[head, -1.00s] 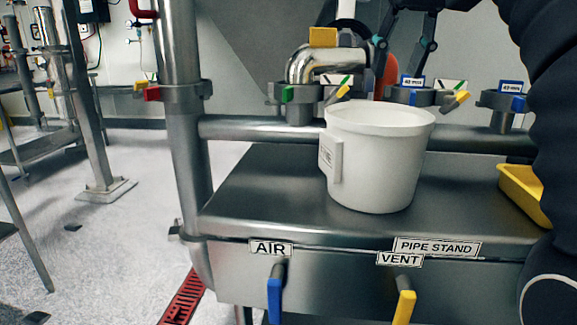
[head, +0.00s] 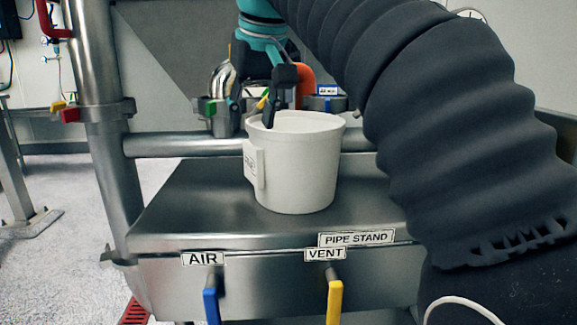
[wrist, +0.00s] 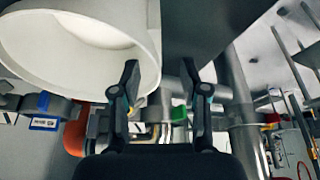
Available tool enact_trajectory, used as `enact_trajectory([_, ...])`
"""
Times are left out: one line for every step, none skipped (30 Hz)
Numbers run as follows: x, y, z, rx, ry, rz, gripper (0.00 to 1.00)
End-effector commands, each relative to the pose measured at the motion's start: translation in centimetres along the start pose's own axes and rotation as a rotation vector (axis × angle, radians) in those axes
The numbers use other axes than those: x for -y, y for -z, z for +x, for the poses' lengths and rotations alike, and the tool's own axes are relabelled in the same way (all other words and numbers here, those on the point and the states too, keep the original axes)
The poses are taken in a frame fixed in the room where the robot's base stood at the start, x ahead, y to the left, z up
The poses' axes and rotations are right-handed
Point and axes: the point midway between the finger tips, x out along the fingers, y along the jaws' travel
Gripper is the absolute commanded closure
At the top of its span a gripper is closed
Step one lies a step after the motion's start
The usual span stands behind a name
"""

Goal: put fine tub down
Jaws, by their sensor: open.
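The white tub (head: 300,175) stands upright on the steel stand top (head: 195,205) in the head view, with a pale label plate on its left side. It also fills the upper left of the wrist view (wrist: 85,65). My gripper (head: 252,122) is at the tub's upper left rim in the head view. In the wrist view my gripper (wrist: 161,78) is open, with nothing between its fingers. One finger overlaps the tub's edge there; I cannot tell if it touches.
A horizontal steel pipe (head: 180,144) runs behind the stand top, with an upright post (head: 108,150) at left. Blue (head: 211,302) and yellow (head: 334,300) handles hang in front under the AIR and VENT labels. The stand top left of the tub is clear.

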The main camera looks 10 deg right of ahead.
Motion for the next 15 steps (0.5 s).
enact_trajectory([0.0, -0.1, 0.5, 0.002, 0.0, 0.0, 0.55])
enact_trajectory([0.0, -0.1, 0.8, 0.001, 0.0, 0.0, 0.55])
enact_trajectory([0.0, -0.1, 1.0, 0.001, 0.0, 0.0, 0.55])
enact_trajectory([0.0, -0.1, 1.1, 0.001, 0.0, 0.0, 0.55])
enact_trajectory([0.0, -0.1, 1.3, 0.001, 0.0, 0.0, 0.55])
enact_trajectory([0.0, -0.1, 1.4, 0.0, 0.0, 0.0, 0.55])
enact_trajectory([-0.1, -0.1, 1.5, 0.0, 0.0, 0.0, 0.55])
enact_trajectory([-0.1, -0.1, 1.7, 0.0, 0.0, 0.0, 0.55])
enact_trajectory([-0.2, -0.1, 2.0, 0.001, 0.0, 0.001, 0.55])
enact_trajectory([-0.2, -0.1, 2.4, 0.002, 0.0, 0.001, 0.55])
enact_trajectory([-0.3, -0.1, 2.8, 0.002, 0.0, 0.001, 0.55])
enact_trajectory([-0.4, -0.2, 3.5, 0.003, 0.0, 0.001, 0.55])
enact_trajectory([-0.5, -0.3, 4.0, 0.002, 0.0, 0.001, 0.55])
enact_trajectory([-0.6, -0.3, 4.5, 0.001, 0.0, 0.001, 0.55])
enact_trajectory([-0.6, -0.3, 5.0, 0.002, 0.0, 0.001, 0.55])
